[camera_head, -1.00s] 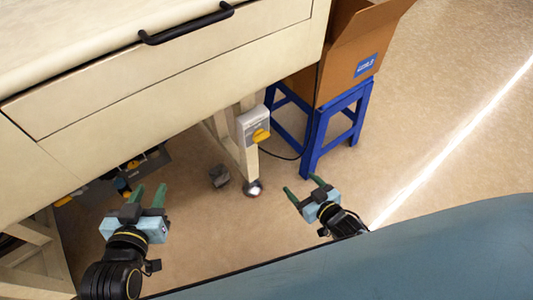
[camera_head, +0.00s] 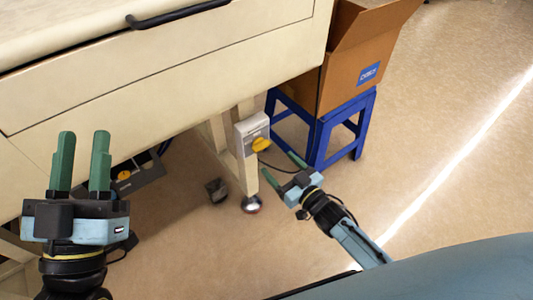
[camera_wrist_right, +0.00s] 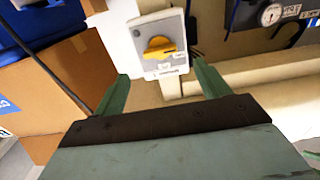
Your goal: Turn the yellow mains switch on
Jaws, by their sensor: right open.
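The yellow mains switch (camera_head: 261,144) is a rotary knob on a pale grey box (camera_head: 251,129) fixed to the table leg. In the right wrist view the yellow knob (camera_wrist_right: 159,48) sits ahead, above and between the fingertips, with its bar lying roughly sideways. My right gripper (camera_head: 282,170) is open and empty, below and to the right of the switch and apart from it. Its fingers also show in the right wrist view (camera_wrist_right: 163,88). My left gripper (camera_head: 82,160) is open and empty in front of the drawer at the left.
A cardboard box (camera_head: 350,65) stands on a blue stool (camera_head: 318,140) just right of the switch. The cream table (camera_head: 190,85) with its drawer overhangs the leg. A dark unit with another yellow knob (camera_head: 124,175) is under the table. The floor at right is clear.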

